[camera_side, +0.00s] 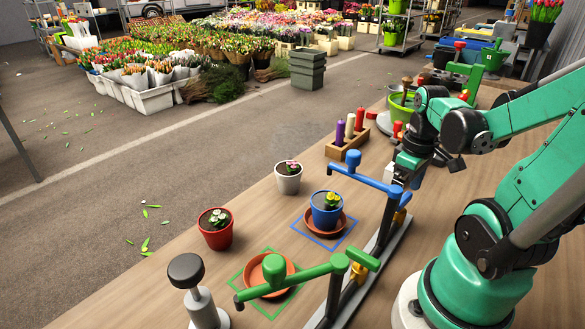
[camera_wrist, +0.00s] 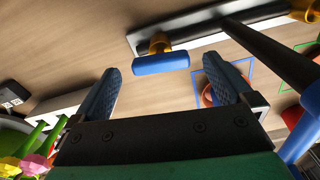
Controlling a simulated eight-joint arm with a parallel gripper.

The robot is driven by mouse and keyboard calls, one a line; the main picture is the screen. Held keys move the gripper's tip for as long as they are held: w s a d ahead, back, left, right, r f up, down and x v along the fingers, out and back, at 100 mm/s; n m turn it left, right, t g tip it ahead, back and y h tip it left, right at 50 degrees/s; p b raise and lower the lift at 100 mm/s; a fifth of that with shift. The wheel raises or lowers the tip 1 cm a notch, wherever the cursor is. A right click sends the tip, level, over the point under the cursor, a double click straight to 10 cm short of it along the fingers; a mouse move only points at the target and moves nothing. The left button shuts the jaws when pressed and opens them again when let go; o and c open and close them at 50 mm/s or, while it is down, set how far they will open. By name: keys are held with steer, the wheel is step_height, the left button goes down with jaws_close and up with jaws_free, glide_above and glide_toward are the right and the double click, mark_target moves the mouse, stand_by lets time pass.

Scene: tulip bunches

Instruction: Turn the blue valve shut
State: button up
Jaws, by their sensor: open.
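The blue valve has a short blue handle (camera_side: 405,200) on a brass fitting (camera_side: 400,216), low beside the post under the blue spout arm (camera_side: 372,182). In the wrist view the handle (camera_wrist: 161,62) is a blue bar lying roughly along the dark rail (camera_wrist: 220,28). My gripper (camera_side: 412,178) is just above and beside the blue tap. In the wrist view my gripper (camera_wrist: 162,66) has its two fingers wide apart, with the handle framed between the tips. I see no contact and cannot tell the exact gap.
A green tap (camera_side: 320,270) stands nearer on the same rail. A blue pot (camera_side: 326,214) sits on a saucer in a blue square under the blue spout. An empty saucer (camera_side: 255,283) is in the green square. A wooden rack (camera_side: 345,148) stands behind.

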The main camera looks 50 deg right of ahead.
steer(key=shift+f, duration=0.5)
steer(key=c, duration=1.2)
steer(key=shift+c, duration=0.2)
